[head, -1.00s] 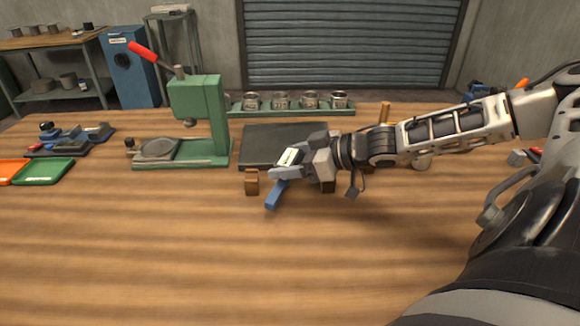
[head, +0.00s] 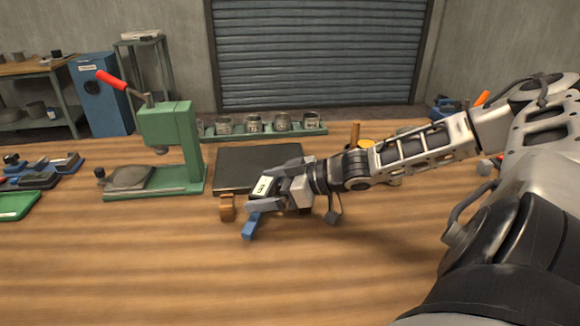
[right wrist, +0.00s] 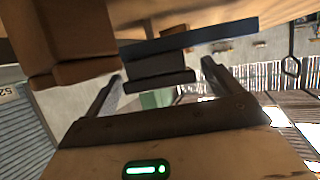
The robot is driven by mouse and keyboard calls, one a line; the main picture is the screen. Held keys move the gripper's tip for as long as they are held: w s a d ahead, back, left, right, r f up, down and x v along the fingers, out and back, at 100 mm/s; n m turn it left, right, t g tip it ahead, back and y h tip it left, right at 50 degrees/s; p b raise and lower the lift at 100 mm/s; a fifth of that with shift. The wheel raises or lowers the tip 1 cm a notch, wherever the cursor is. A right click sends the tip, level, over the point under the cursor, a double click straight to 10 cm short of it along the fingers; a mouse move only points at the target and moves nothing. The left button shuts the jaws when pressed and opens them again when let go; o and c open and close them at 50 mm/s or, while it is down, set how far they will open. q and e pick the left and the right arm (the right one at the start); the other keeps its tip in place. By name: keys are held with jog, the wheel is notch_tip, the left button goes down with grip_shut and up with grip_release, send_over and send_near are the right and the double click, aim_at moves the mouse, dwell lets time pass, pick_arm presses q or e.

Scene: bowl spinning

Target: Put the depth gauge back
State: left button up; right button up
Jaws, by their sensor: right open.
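A blue bar with dark blocks, which looks like the depth gauge (head: 250,226), is at my right gripper (head: 268,200), low over the table in front of the dark mat. In the right wrist view the gauge's blue bar (right wrist: 195,40) runs across beyond the fingertips, with dark blocks below it. My right gripper's two fingers (right wrist: 162,82) stand apart, one to each side of the dark blocks. I cannot tell whether they touch. A brown wooden block (head: 227,207) stands just left of the gauge; it also shows large in the right wrist view (right wrist: 75,40). My left gripper is out of view.
A green press (head: 170,140) with a red lever stands to the left. Behind are a dark mat (head: 235,165) and a green rack (head: 265,132) of metal cups. A green tray (head: 15,205) is at the left edge. The front of the table is clear.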

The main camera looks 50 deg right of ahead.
jog(key=v, duration=1.1)
jog(key=shift+s+d, duration=0.15)
jog(key=shift+d, duration=0.05)
